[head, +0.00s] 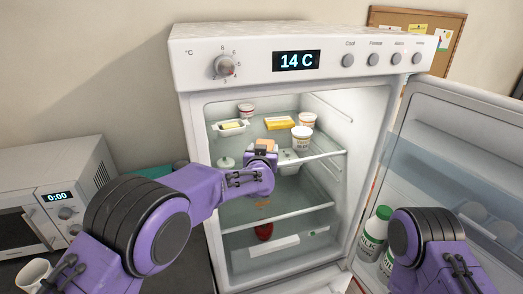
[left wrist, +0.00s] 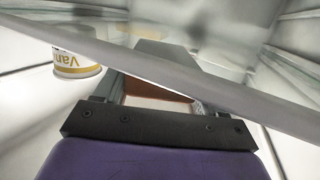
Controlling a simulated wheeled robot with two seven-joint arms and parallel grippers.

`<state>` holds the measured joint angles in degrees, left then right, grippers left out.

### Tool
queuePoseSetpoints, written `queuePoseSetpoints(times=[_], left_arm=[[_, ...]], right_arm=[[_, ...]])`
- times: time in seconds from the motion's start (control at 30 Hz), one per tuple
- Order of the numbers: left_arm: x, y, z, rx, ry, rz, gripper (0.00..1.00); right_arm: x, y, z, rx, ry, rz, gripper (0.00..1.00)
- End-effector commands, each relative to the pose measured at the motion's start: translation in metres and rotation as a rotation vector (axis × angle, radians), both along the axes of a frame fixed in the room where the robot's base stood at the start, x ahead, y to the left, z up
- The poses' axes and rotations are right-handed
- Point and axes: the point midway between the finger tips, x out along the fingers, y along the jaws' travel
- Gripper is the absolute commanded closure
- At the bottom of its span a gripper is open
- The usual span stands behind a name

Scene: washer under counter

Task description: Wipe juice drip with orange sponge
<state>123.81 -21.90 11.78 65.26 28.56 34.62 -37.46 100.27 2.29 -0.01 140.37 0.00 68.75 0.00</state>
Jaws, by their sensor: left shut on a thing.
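My left gripper (head: 264,152) is inside the open fridge, by the front edge of a glass shelf. It is shut on the orange sponge (head: 265,144), whose top shows just past the fingers. In the left wrist view the sponge (left wrist: 155,92) shows orange-brown between the dark fingers, partly hidden by the shelf edge that crosses the view. A small orange-brown mark (head: 263,204), possibly the juice drip, shows lower down in the fridge; I cannot tell its exact surface. My right arm is at the lower right, but its gripper is not visible.
White tubs (head: 301,136), a yellow pack (head: 279,123) and a butter dish (head: 229,126) stand close around on the shelves. A red item (head: 264,231) sits lower. The open door (head: 455,160), with green-capped bottles (head: 374,230), bounds the right side.

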Motion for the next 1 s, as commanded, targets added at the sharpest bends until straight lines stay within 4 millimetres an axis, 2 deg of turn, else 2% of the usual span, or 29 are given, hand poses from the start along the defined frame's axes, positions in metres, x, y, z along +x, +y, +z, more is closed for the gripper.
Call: queuePoseSetpoints(times=[0.4,0.73,1.0], left_arm=[[-0.005,0.015,-0.002,0.001,0.0,0.001,0.56],[-0.005,0.017,-0.002,0.0,0.002,0.001,0.56],[-0.01,0.03,-0.002,0.001,0.002,0.001,0.56]], right_arm=[[0.0,0.0,-0.007,0.0,0.0,0.0,0.57],[0.0,0.0,-0.007,0.0,0.0,0.0,0.57],[0.0,0.0,-0.012,0.0,0.0,0.0,0.57]])
